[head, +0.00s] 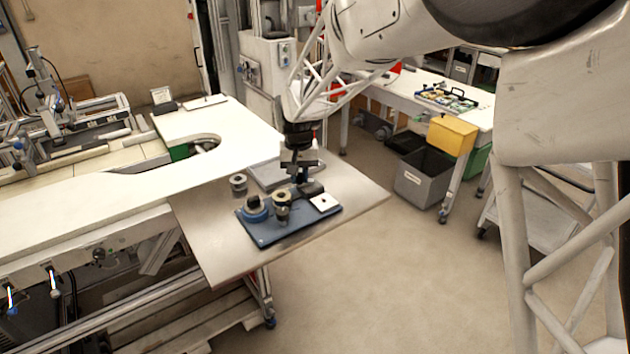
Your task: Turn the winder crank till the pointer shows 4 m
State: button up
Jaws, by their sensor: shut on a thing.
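A small white square plate (324,203) with a dark spot sits at the right end; no pointer or scale is readable at this size. My gripper (300,172) points down at the back of the board, shut on the crank part; its fingertips and the grip are hard to make out.
A loose grey reel (238,184) stands left of the board. The metal tabletop (215,235) is clear at the front left and far right. Bins (424,180) stand on the floor beyond.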

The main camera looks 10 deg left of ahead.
jog(key=shift+w+a, duration=0.1)
dwell(0.3)
jog(key=shift+w+a, duration=0.2)
jog(key=shift+w, duration=0.35)
jog(key=shift+w, duration=0.7)
jog(key=shift+w+d, duration=0.1)
jog(key=shift+w+d, duration=0.3)
jog(key=shift+w, duration=0.2)
dwell(0.4)
